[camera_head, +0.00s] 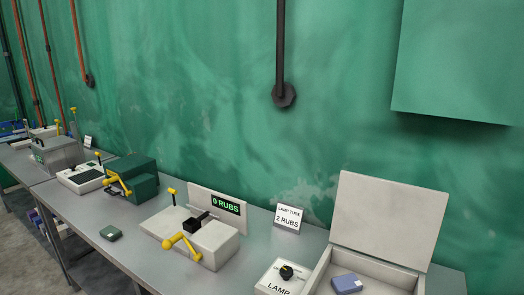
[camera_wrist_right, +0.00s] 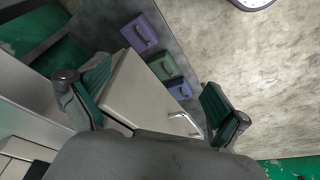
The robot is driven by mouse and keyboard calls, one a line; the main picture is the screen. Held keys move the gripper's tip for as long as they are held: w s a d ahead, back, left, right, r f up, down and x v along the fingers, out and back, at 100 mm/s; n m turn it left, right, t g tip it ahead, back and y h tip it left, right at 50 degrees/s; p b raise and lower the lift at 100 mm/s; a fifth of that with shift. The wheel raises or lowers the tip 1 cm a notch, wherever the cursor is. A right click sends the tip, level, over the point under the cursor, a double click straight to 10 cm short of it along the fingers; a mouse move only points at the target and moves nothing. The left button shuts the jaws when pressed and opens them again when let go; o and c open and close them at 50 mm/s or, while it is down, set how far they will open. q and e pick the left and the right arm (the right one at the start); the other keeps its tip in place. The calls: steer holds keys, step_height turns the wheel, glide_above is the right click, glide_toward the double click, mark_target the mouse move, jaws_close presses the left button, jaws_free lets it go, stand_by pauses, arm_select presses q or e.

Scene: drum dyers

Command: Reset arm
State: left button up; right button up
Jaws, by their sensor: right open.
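My right gripper (camera_wrist_right: 157,75) shows in the right wrist view. Its two dark fingers with green pads stand wide apart, and I see nothing held between them. A pale box-like cabinet with a metal handle (camera_wrist_right: 178,120) lies beyond the fingers, partly hidden by the gripper body. I cannot tell the distance to it. Neither of my arms shows in the head view, and my left gripper is in no view.
A long grey metal table (camera_head: 85,207) runs along a green wall. It carries a device with a "0 RUBS" display (camera_head: 226,204), a green machine (camera_head: 135,172), a "2 RUBS" sign (camera_head: 288,218) and an open pale box (camera_head: 385,220) holding a blue block (camera_head: 346,284).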

step_height(320, 180, down, 16)
steer(key=s+r+b, duration=0.1)
steer(key=s+b, duration=0.1)
steer(key=b, duration=0.1)
steer(key=s+d+f+g+b, duration=0.1)
steer(key=s+f+b, duration=0.1)
steer(key=s+f, duration=0.7)
steer(key=s+d+f+g+b, duration=0.1)
steer(key=s+d+f+b, duration=0.1)
steer(key=s+f, duration=0.7)
step_height(320, 180, down, 6)
steer(key=shift+r, duration=0.1)
steer(key=shift+d, duration=0.1)
steer(key=shift+c, duration=0.2)
